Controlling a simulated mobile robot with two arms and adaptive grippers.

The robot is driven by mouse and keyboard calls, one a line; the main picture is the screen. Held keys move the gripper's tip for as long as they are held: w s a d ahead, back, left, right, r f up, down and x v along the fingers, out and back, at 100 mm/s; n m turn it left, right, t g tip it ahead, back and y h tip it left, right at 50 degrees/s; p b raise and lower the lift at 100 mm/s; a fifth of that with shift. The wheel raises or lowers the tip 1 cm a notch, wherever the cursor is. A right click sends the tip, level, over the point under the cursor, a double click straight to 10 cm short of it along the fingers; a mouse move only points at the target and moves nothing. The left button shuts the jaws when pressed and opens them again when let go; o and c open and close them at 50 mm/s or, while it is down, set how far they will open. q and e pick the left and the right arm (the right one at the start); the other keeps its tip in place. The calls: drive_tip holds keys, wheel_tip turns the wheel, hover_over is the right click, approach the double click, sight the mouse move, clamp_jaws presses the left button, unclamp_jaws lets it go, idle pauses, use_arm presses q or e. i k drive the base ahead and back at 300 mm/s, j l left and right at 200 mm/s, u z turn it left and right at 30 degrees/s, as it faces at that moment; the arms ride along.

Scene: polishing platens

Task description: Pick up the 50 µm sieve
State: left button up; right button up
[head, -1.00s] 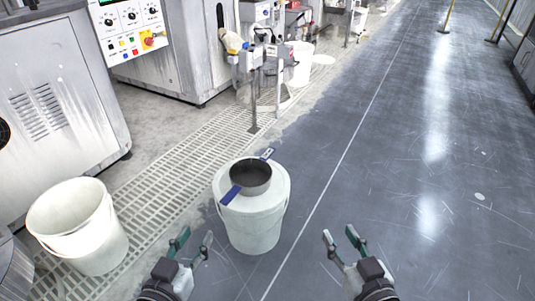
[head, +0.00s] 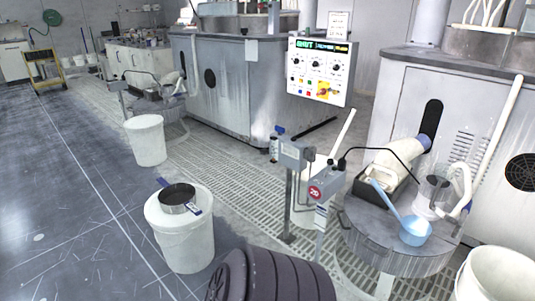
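A round dark sieve pan (head: 178,196) with two blue tabs on its rim rests on top of a white bucket (head: 181,238), left of centre in the head view. One tab points to the upper left and the other to the lower right. No size marking on it is readable, so I cannot tell whether it is the 50 µm one.
Another white bucket (head: 146,140) stands farther back, and one (head: 497,275) at the lower right. A grey post with boxes (head: 295,160) and a round stand (head: 405,250) with a blue ladle (head: 413,230) are to the right. Floor (head: 60,200) left is clear.

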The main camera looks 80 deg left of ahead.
sight(179, 198)
drive_tip(key=u, duration=3.5)
drive_tip(key=i+j+z, duration=0.25)
drive_tip(key=i, duration=0.25)
drive_tip(key=i+j+z, duration=0.25)
drive_tip(key=i, duration=0.25)
